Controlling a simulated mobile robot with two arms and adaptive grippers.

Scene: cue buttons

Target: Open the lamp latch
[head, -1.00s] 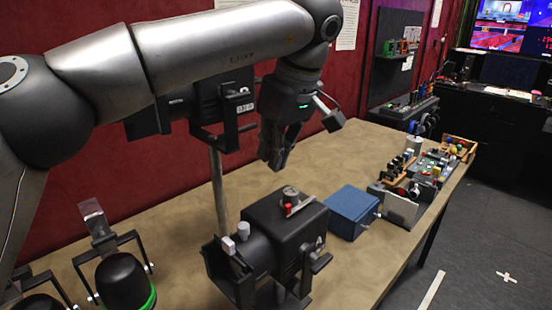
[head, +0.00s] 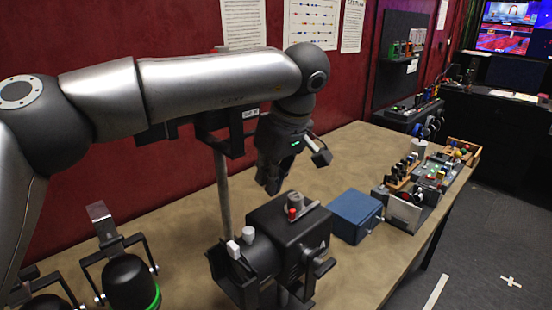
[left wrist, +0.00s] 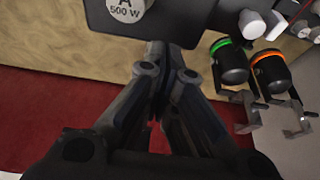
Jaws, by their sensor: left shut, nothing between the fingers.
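The lamp (head: 262,262) is a black box-shaped housing on a stand at the front middle of the table. On its top are a grey round knob, a red piece (head: 292,213) and a small flat plate, which seem to be the latch. My left gripper (head: 271,188) points down with its fingers shut and empty, just behind and left of the lamp's top. Whether it touches the lamp is unclear. In the left wrist view, the lamp's round label "A 500 W" (left wrist: 125,10) shows at the top, beyond my finger tips (left wrist: 165,58). My right gripper is out of view.
A blue box (head: 355,213) stands right of the lamp. Black lamps with green (head: 130,283) and orange (left wrist: 270,70) rings are to the left. A vertical pole (head: 222,190) stands behind. Small devices crowd the far right table end; the back middle of the table is clear.

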